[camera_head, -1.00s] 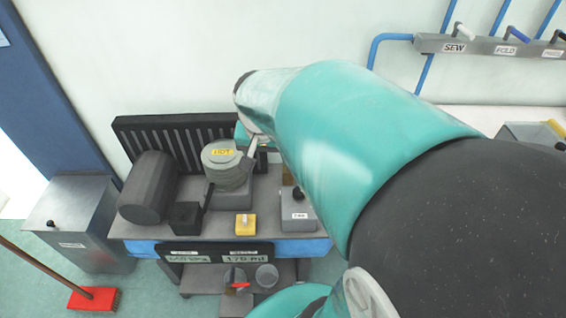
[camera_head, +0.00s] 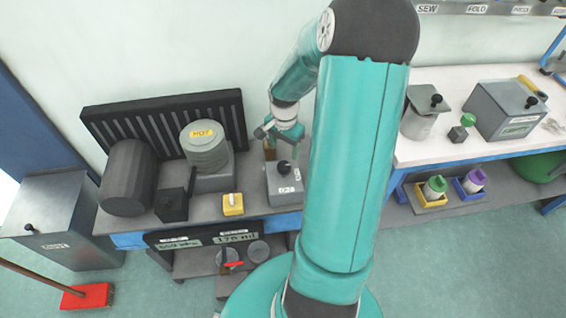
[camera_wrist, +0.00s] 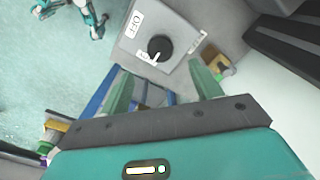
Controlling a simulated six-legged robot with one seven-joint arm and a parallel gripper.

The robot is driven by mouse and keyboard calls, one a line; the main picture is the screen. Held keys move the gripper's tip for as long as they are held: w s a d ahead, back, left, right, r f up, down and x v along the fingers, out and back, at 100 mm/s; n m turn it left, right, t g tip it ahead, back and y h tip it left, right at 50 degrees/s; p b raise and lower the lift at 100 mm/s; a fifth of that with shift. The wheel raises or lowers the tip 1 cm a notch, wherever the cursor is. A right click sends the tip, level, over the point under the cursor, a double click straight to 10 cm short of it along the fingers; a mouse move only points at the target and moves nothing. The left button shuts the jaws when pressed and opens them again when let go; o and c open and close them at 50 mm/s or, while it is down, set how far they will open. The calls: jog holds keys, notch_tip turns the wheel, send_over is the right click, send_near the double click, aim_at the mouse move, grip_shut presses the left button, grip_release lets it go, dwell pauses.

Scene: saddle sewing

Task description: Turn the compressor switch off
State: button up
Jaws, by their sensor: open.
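The switch is a grey box (camera_head: 285,184) with a black knob (camera_head: 284,167), at the right end of the grey bench on the left. In the wrist view the black knob (camera_wrist: 160,48) has a white pointer mark on its lower side. An OFF label (camera_wrist: 137,22) lies to its upper left, and another label (camera_wrist: 197,42), too small to read surely, lies to its right. My gripper (camera_wrist: 160,76) is open and empty, its green fingers spread below the knob in that view, apart from it. In the head view my gripper (camera_head: 282,131) is just above and behind the box.
A round grey device marked HOT (camera_head: 204,145), a dark cylinder (camera_head: 128,178), a black block (camera_head: 172,205) and a yellow switch (camera_head: 233,204) share the bench. A small yellowish item (camera_wrist: 219,66) sits beside the switch box. A white table (camera_head: 450,93) with containers stands right.

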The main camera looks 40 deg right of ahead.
aim_at(284, 165)
notch_tip(284, 165, down, 8)
jog(key=shift+f, duration=0.25)
jog(key=shift+c, duration=0.2)
jog(key=c, duration=0.9)
